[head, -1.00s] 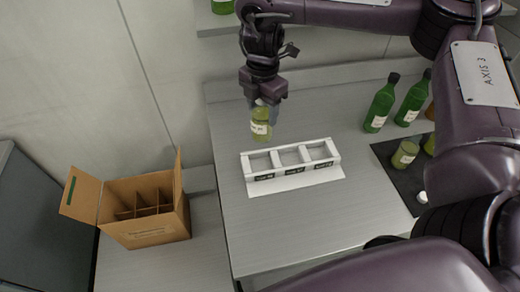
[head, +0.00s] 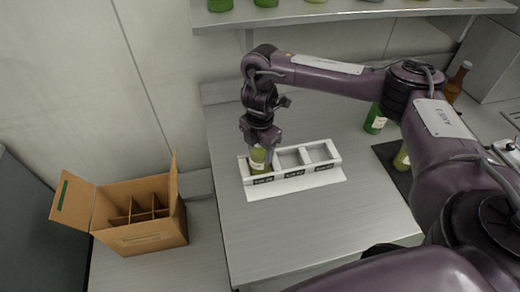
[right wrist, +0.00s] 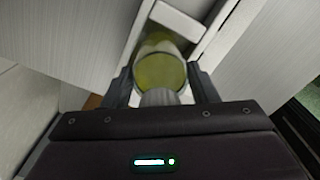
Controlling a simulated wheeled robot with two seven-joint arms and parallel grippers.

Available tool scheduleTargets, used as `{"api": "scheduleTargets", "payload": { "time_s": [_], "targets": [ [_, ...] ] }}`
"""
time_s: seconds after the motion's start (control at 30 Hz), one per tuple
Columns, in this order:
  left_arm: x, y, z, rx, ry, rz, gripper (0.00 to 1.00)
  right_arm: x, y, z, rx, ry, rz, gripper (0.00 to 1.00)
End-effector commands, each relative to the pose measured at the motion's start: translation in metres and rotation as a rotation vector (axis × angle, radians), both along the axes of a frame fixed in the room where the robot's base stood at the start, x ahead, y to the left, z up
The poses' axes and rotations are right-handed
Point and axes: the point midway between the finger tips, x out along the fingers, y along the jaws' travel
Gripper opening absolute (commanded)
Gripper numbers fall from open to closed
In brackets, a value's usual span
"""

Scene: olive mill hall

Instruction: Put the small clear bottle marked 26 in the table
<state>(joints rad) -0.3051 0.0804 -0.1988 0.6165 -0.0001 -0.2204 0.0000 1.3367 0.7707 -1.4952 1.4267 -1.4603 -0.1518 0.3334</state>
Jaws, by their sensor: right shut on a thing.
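My right gripper (head: 260,143) is shut on a small clear bottle (head: 258,160) with yellow-green contents and a pale label. The bottle is upright, at the left compartment of a white three-slot rack (head: 318,182) on the steel table (head: 300,225). Its lower part is hidden by the rack's front wall, and I cannot tell if it touches the bottom. The right wrist view shows the bottle (right wrist: 160,72) between the fingers, above the slot. The number on its label is too small to read. The middle and right compartments are empty. My left gripper is not in view.
An open cardboard box (head: 150,235) with dividers stands at the left on a lower surface. A green bottle (head: 375,118) and a dark mat (head: 392,165) with a small bottle (head: 402,158) are at the right, partly behind my arm. A shelf (head: 350,12) runs above.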

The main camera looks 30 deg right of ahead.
Motion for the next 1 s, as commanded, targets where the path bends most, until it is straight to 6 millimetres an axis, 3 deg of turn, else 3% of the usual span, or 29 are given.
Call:
{"api": "scheduleTargets", "payload": {
  "time_s": [0.27, 0.3, 0.47, 0.77, 1.0],
  "targets": [
    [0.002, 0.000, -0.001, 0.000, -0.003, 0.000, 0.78, 0.001, 0.000, -0.001, 0.001, -0.002, 0.000, 0.18],
    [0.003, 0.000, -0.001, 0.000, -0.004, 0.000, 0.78, 0.000, 0.000, -0.002, -0.001, -0.001, -0.001, 0.54],
    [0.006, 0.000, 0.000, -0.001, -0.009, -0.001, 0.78, 0.000, 0.000, -0.001, -0.001, -0.001, 0.000, 0.75],
    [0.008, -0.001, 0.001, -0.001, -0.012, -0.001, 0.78, 0.001, 0.000, 0.001, 0.000, -0.002, 0.000, 0.75],
    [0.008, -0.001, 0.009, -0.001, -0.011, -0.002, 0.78, 0.002, -0.001, 0.031, -0.002, -0.008, 0.001, 0.75]
  ]
}}
